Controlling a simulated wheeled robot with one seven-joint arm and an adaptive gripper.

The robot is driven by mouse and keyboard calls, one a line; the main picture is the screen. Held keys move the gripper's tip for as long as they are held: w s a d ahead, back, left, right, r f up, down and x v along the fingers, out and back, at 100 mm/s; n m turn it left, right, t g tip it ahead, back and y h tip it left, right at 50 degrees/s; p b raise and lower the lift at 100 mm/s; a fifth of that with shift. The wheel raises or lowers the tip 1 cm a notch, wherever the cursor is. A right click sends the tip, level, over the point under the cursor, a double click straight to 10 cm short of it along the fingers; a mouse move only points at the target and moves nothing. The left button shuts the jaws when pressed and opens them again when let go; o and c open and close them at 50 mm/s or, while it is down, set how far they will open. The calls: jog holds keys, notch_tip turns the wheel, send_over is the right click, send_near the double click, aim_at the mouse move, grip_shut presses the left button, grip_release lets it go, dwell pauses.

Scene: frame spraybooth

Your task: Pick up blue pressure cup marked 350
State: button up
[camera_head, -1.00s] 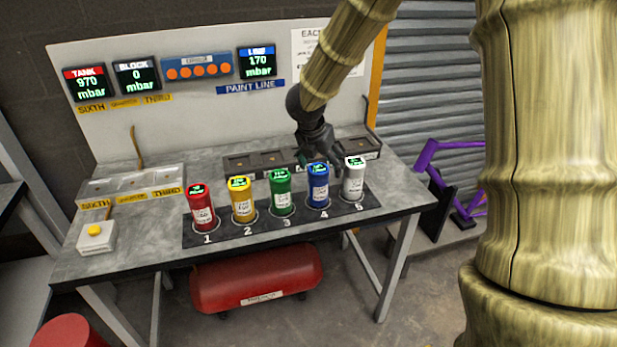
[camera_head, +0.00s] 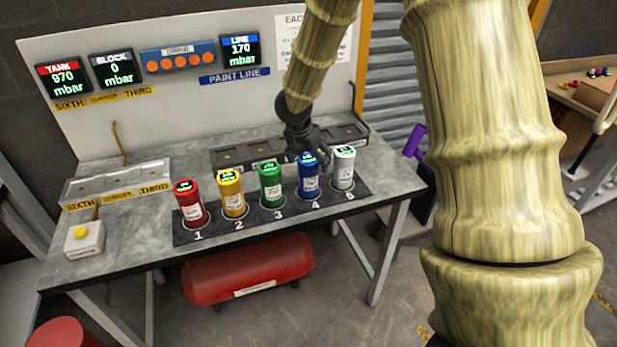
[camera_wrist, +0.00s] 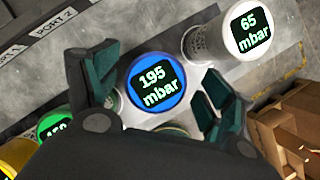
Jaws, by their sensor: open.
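The blue cup (camera_head: 308,182) stands upright in slot 4 of the dark rack strip on the bench. Its lid display reads 195 mbar in the wrist view (camera_wrist: 156,83); the white label on its side is too small to read. No 350 is legible on it. My gripper (camera_head: 312,156) is at the top of the blue cup. In the wrist view my open gripper (camera_wrist: 158,88) has one dark green-padded finger on each side of the cup's lid. Whether either finger touches it I cannot tell.
The white cup (camera_head: 344,168), reading 65 mbar, stands close beside in slot 5. The green cup (camera_head: 271,185) is in slot 3, yellow (camera_head: 231,194) and red (camera_head: 188,204) further left. A port block (camera_head: 235,155) lies behind. Bare bench (camera_head: 120,220) is at left.

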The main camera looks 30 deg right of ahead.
jog(key=x, duration=0.1)
jog(key=p+x, duration=0.1)
jog(key=x, duration=0.1)
jog(key=shift+a+f, duration=0.25)
jog(key=shift+a, duration=0.05)
jog(key=shift+w+d+f, duration=0.15)
jog(key=shift+d+f, duration=0.1)
jog(key=shift+f, duration=0.4)
jog(key=c, duration=1.6)
jog(key=shift+r, duration=0.15)
jog(key=shift+c, duration=0.2)
